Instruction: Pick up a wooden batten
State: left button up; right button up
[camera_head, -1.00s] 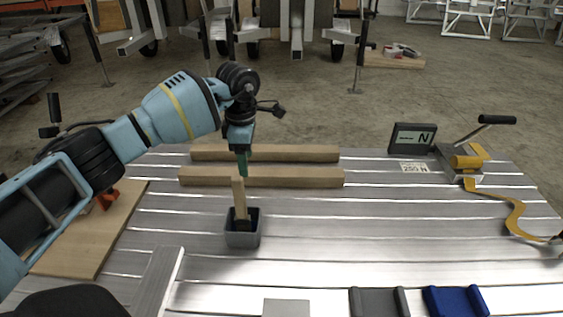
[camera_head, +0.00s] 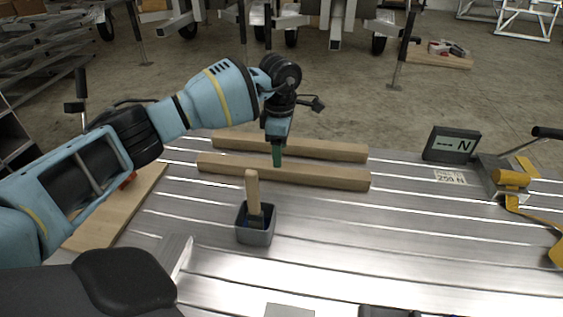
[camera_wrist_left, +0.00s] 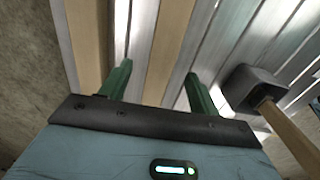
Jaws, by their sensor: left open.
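Two pale wooden battens lie roughly side by side on the ribbed aluminium bed in the head view: a far batten (camera_head: 325,150) and a near batten (camera_head: 320,177). My left gripper (camera_head: 278,160) points down above the near batten, which its arm partly overlaps. In the left wrist view the green fingers of the left gripper (camera_wrist_left: 157,84) are open and apart, with nothing held. The near batten (camera_wrist_left: 170,45) runs between them, and the far batten (camera_wrist_left: 87,40) passes by the left finger. The gap in height is hard to tell. My right gripper is out of view.
A grey box (camera_head: 256,236) with a wooden-handled tool (camera_head: 252,187) standing in it is close in front of the near batten. A board (camera_head: 100,225) lies at left.

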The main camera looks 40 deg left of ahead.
aim_at(281, 171)
pick_arm(q)
jog(key=f+b, duration=0.2)
jog(key=f, duration=0.3)
jog(key=shift+d, duration=0.2)
jog(key=shift+s, duration=0.1)
jog(key=shift+c, duration=0.5)
jog(key=c, duration=1.2)
